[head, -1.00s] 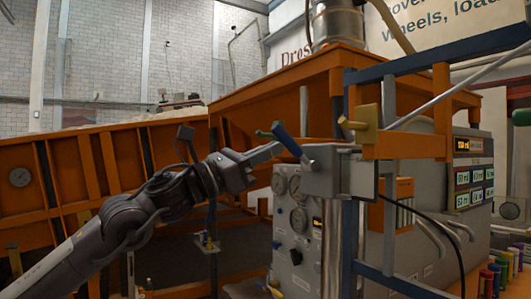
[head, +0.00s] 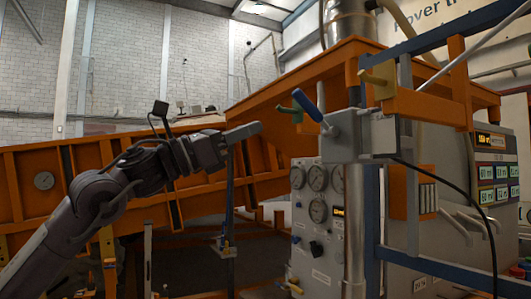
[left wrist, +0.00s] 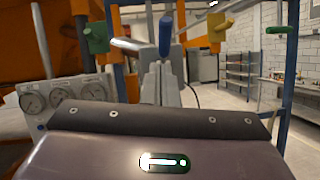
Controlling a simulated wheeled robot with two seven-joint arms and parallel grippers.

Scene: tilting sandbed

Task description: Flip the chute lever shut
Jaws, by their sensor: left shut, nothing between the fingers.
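The chute lever appears to be the blue-handled lever (head: 308,106) on a grey metal box (head: 352,138); its handle leans up and to the left. The blue handle also shows in the left wrist view (left wrist: 165,35), just beyond the fingers. My left gripper (head: 258,128) is shut and empty, pointing right, left of the lever with a visible gap. In the left wrist view its grey closed fingers (left wrist: 160,84) show at the centre. My right gripper is not in view.
A green knob (head: 289,112) sits close left of the blue handle, and a yellow knob (head: 378,80) is mounted on the orange beam to the right. A gauge panel (head: 318,205) stands below the box. The orange sandbed (head: 85,160) lies behind my left arm.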

